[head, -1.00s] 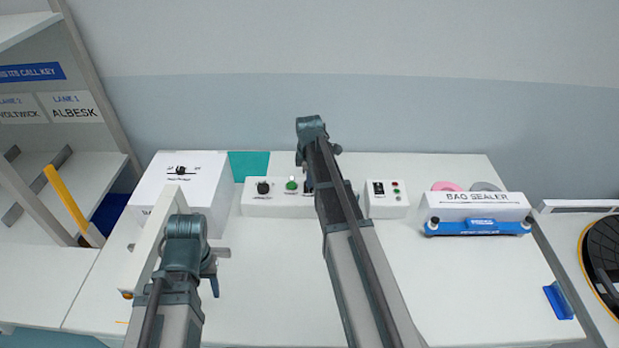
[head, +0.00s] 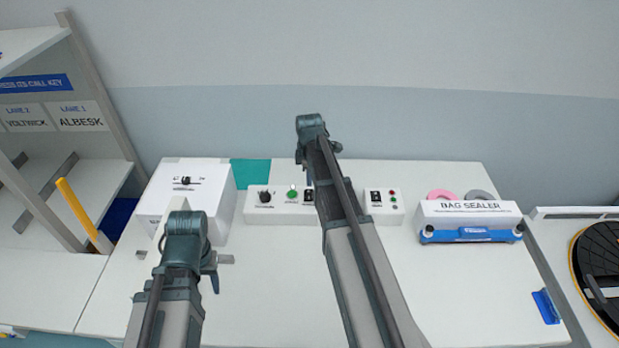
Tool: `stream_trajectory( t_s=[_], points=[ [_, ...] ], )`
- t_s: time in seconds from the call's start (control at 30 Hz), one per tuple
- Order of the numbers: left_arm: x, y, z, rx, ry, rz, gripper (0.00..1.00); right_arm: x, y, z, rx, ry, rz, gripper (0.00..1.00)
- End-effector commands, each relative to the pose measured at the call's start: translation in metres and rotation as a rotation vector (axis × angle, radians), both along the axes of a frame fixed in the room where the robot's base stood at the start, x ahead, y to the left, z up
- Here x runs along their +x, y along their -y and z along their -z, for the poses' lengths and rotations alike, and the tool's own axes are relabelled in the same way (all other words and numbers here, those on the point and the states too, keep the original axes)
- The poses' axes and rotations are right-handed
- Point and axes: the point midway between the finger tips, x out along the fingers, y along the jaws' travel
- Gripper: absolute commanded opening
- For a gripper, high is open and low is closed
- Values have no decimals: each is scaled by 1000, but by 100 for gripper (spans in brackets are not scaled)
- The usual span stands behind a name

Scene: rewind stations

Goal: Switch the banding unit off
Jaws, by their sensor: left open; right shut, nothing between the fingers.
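No label I can read names the banding unit. A white control panel (head: 275,215) in the middle of the table carries a black knob (head: 265,196), a green button (head: 292,194) and a black switch (head: 308,196). A smaller white box (head: 384,207) to its right has a black rocker switch (head: 376,196) and red and green lights. My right gripper (head: 318,150) is shut and empty, in front of the control panel, its arm hiding the panel's right end. My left gripper (head: 209,268) is open, in front of the white box at left. Both sets of fingertips are largely hidden.
A large white box (head: 205,180) with a black selector stands at the table's left. A bag sealer (head: 465,212) stands at the right, with pink and grey rolls behind. A shelf (head: 50,185) is at far left, a black turntable (head: 600,260) at far right.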

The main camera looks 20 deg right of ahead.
Motion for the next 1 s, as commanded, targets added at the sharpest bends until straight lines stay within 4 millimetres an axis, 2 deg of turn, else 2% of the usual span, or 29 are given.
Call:
stream_trajectory(
  t_s=[0.03,0.3,0.43,0.6,1.0],
  points=[
    [0,0,-17,0,0,0,50,-1,-1,-17,0,0,0,0],
    [0,0,-59,0,0,2,50,-6,-3,-59,0,-1,0,0],
    [0,0,-73,-1,0,-1,50,-8,-4,-73,0,-1,0,0],
    [0,0,-79,-1,0,-4,50,-9,-4,-79,0,-1,0,0],
    [0,0,-78,-1,0,-5,50,-7,-4,-78,0,-1,0,0]
  ],
)
